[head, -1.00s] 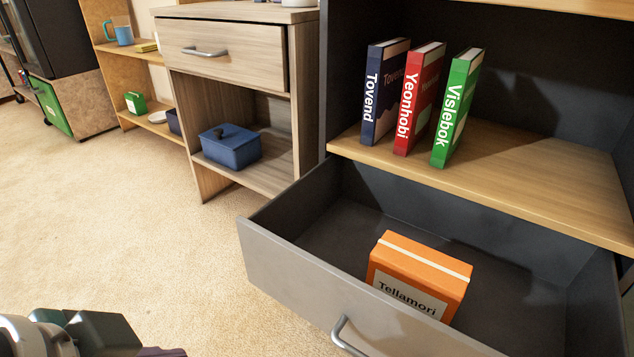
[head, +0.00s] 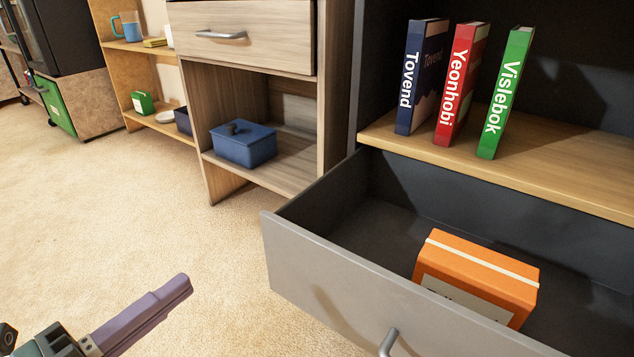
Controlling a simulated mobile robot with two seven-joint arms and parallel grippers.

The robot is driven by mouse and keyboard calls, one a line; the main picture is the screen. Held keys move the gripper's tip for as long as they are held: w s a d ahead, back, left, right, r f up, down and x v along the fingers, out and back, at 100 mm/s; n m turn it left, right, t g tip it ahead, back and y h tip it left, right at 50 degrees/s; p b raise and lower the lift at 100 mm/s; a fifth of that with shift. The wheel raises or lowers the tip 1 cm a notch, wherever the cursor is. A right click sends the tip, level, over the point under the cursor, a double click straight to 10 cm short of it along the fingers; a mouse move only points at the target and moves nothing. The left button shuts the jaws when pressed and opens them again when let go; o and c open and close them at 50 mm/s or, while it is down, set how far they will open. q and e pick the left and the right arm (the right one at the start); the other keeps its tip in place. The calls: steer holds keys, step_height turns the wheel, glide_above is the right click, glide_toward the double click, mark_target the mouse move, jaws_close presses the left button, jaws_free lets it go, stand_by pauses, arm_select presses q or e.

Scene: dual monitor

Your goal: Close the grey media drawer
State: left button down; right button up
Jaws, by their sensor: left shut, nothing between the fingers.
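The grey media drawer (head: 335,288) is pulled open at the lower right in the head view. An orange box (head: 480,268) lies inside it, partly hidden by the drawer front. A metal handle (head: 388,342) sits on the drawer front and is cut by the bottom edge. My left gripper (head: 185,284) is at the lower left, with its purple fingers shut and empty. It is left of the drawer front, apart from it, above the carpet. My right gripper is not in view.
A blue book (head: 423,75), a red book (head: 462,82) and a green book (head: 507,92) stand on the wooden shelf above the drawer. A wooden cabinet (head: 262,40) holding a blue lidded box (head: 244,146) stands to the left. The carpet (head: 100,205) before it is clear.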

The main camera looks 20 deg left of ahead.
mark_target(269, 219)
arm_select(q)
steer(key=b+x, duration=0.5)
steer(key=x, duration=0.6)
steer(key=shift+w+f, duration=0.15)
steer(key=shift+f, duration=0.05)
steer(key=shift+w+d+r, duration=0.15)
steer(key=shift+w+d, duration=0.05)
steer(key=shift+w, duration=0.35)
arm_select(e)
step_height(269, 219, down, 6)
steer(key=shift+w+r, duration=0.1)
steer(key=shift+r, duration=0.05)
